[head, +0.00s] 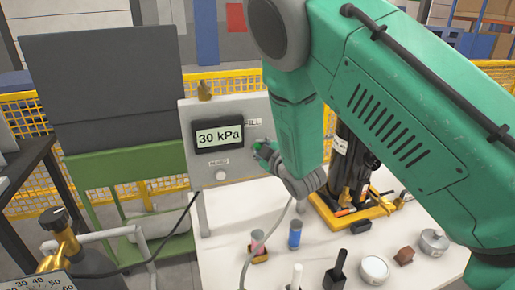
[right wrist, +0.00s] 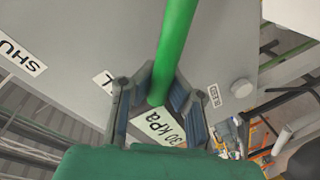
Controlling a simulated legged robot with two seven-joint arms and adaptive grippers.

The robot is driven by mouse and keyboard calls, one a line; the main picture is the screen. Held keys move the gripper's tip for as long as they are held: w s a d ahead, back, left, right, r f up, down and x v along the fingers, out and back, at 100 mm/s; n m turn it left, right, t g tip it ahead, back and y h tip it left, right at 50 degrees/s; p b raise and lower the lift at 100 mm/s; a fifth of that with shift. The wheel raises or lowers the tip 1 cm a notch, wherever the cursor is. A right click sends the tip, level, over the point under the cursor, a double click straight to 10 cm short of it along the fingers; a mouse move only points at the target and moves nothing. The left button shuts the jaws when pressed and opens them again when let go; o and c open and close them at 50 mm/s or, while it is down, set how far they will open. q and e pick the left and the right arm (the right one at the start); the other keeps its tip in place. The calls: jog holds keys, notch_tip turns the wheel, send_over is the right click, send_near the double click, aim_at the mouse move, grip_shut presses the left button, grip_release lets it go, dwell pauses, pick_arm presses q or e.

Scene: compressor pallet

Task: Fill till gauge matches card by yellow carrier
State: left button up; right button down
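The gauge (head: 219,136) on the grey panel (head: 238,108) reads 30 kPa; part of it shows in the right wrist view (right wrist: 160,130). My right gripper (head: 264,152) is at the panel, right of the gauge. In the right wrist view, its fingers (right wrist: 160,88) close around a green lever (right wrist: 172,45) from both sides. The yellow carrier (head: 380,210) sits on the white table, holding a black cylinder (head: 350,165), partly hidden by my right arm. A pale label on the cylinder is too small to read. I cannot make out the card. My left gripper is out of view.
A white button (head: 221,175) is below the gauge. Cups, a pink and a blue vial (head: 295,234), and a lidded pot (head: 433,241) stand on the table (head: 225,215). A hose crosses it. A dial (head: 42,283) and brass valve (head: 64,238) stand at left.

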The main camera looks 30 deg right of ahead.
jog(key=shift+s+d+f, duration=0.1)
jog(key=shift+s+f, duration=0.1)
jog(key=shift+f, duration=0.2)
jog(key=c, duration=1.8)
grip_release()
jog(key=shift+g, duration=0.3)
jog(key=o, duration=0.3)
jog(key=shift+s+r, duration=0.1)
jog(key=shift+r, duration=0.05)
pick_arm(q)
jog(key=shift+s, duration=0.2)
pick_arm(e)
jog(key=shift+r, duration=0.15)
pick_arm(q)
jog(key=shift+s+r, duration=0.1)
pick_arm(e)
jog(key=v, duration=1.2)
jog(key=shift+f, duration=0.25)
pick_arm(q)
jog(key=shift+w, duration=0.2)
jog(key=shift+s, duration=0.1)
